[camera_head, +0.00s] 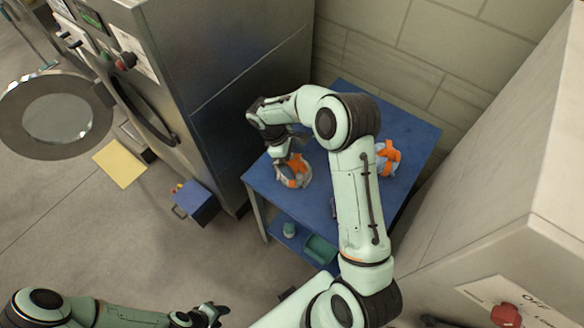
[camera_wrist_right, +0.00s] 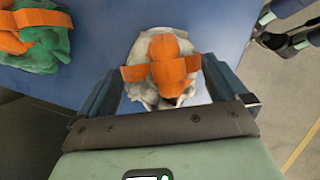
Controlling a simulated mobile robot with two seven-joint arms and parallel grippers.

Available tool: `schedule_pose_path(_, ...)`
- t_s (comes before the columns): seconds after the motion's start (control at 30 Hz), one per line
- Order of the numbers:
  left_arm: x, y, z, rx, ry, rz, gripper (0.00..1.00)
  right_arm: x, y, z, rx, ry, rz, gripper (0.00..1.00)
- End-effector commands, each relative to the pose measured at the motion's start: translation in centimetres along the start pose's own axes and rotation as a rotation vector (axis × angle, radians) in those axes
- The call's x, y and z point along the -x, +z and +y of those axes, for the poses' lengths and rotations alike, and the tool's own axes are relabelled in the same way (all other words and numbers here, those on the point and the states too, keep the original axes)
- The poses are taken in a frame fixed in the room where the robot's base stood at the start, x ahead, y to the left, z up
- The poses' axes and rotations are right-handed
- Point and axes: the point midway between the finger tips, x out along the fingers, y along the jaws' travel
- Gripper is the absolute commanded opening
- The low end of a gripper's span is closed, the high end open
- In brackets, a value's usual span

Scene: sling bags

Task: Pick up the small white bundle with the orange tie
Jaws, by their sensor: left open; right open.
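The small white bundle with the orange tie (camera_head: 294,171) sits on the blue table (camera_head: 325,190), near its left corner. In the right wrist view the white bundle (camera_wrist_right: 143,52) lies between the fingers of my right gripper (camera_head: 286,157), with the orange band across its top. That gripper is open, its fingers on either side of the bundle; I cannot tell whether they touch it. My left gripper (camera_head: 212,314) is open and empty, low in the head view, away from the table.
A metal machine (camera_head: 215,90) stands left of the table, a pale cabinet (camera_head: 500,190) right. A green tray (camera_head: 320,248) is on the lower shelf.

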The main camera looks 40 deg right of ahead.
Motion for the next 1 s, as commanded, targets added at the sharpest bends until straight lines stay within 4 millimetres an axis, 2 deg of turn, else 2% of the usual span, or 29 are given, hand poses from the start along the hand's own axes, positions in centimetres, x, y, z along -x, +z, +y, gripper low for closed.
schedule_pose_path(0.1, -0.1, 0.1, -0.1, 0.000, 0.000, -0.001, 0.43, -1.0, 0.0, 0.0, -0.001, -0.002, 0.000, 1.00)
schedule_pose_path(0.33, -0.1, 0.1, -0.1, 0.000, 0.000, -0.001, 0.43, -1.1, 0.0, 0.0, -0.001, -0.001, 0.001, 1.00)
schedule_pose_path(0.37, -0.1, 0.1, -0.1, 0.000, 0.000, -0.001, 0.43, -1.1, 0.0, 0.0, -0.001, -0.001, 0.001, 0.94)
schedule_pose_path(0.5, -0.1, 0.1, -0.1, 0.000, 0.000, -0.001, 0.43, -1.1, 0.0, 0.0, 0.000, -0.001, 0.001, 0.48)
schedule_pose_path(0.57, -0.1, 0.1, -0.1, 0.000, 0.000, -0.001, 0.43, -1.1, 0.0, 0.0, 0.000, -0.001, 0.001, 0.31)
schedule_pose_path(0.83, -0.1, 0.1, 0.0, 0.000, 0.000, -0.001, 0.43, -0.8, 0.0, 0.0, 0.000, 0.000, 0.002, 0.30)
schedule_pose_path(0.9, 0.0, 0.0, 0.0, 0.000, 0.000, 0.000, 0.43, -0.2, 0.3, 0.0, 0.000, 0.001, 0.002, 0.09)
schedule_pose_path(0.93, 0.0, 0.0, 0.0, 0.000, 0.000, 0.000, 0.43, 0.1, 0.4, 0.0, 0.000, 0.002, 0.002, 0.08)
schedule_pose_path(0.97, 0.0, 0.0, 0.0, 0.000, 0.000, 0.000, 0.43, 0.6, 0.6, 0.0, 0.000, 0.003, 0.003, 0.00)
schedule_pose_path(1.0, 0.1, 0.0, 0.0, 0.000, 0.000, 0.001, 0.43, 1.3, 0.8, 0.1, -0.001, 0.004, 0.004, 0.00)
